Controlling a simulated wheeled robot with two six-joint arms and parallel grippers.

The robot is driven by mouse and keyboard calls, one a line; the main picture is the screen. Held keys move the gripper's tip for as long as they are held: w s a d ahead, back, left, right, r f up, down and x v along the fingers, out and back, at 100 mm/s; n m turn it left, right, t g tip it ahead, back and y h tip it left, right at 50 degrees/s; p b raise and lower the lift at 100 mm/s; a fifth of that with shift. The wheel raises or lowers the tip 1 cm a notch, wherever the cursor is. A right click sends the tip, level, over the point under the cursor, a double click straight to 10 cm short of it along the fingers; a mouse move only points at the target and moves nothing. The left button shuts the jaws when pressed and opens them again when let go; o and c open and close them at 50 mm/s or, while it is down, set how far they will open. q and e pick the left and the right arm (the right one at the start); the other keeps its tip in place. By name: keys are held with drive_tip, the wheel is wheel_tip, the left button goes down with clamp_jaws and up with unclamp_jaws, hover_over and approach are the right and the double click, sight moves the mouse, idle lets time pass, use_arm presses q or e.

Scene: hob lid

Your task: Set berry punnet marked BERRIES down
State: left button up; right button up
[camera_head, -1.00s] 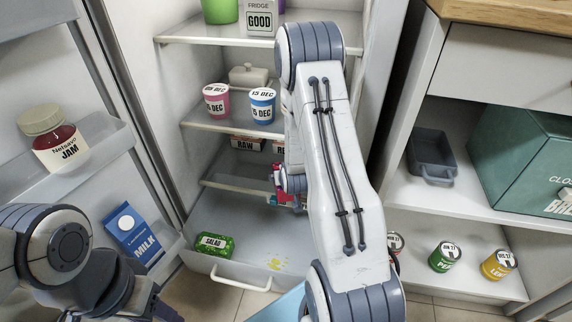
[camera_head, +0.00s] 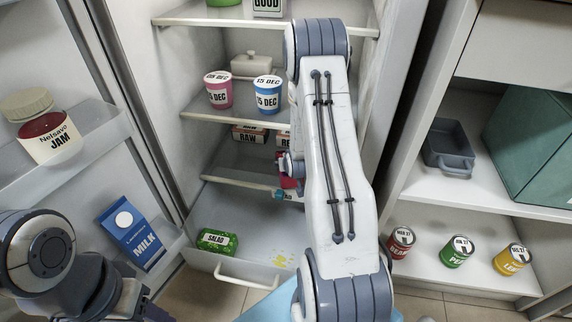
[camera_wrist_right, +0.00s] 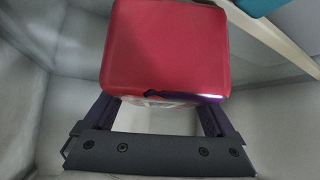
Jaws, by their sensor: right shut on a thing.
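A red, box-like thing (camera_wrist_right: 165,45), seemingly the berry punnet, sits between the fingers of my right gripper (camera_wrist_right: 157,108) in the right wrist view. The gripper is shut on it. No BERRIES marking is readable. In the head view a small red part (camera_head: 288,183) shows beside my right arm, inside the fridge near the front of the shelf (camera_head: 240,178) above the bottom compartment. My arm hides the rest, so I cannot tell whether it touches anything below. My left gripper (camera_head: 140,308) is at the lower left, cut off by the frame edge; its fingers are unclear.
A green SALAD pack (camera_head: 216,240) lies left in the bottom compartment, with a yellow spill (camera_head: 284,261) to its right. RAW packs (camera_head: 249,134) and date-marked pots (camera_head: 218,92) stand on shelves above. The open door holds milk (camera_head: 135,235) and jam (camera_head: 48,135).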

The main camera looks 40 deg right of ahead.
drive_tip(key=shift+f, duration=0.15)
drive_tip(key=o, duration=1.5)
drive_tip(key=shift+r, duration=0.2)
drive_tip(key=p+v, duration=0.6)
drive_tip(key=v, duration=0.4)
drive_tip(key=shift+a+r+p, duration=0.15)
drive_tip(key=shift+r+p, duration=0.15)
drive_tip(key=shift+r, duration=0.05)
drive_tip(key=shift+s+a+r+p, duration=0.35)
drive_tip(key=shift+s+p, duration=0.25)
drive_tip(key=shift+p, duration=0.25)
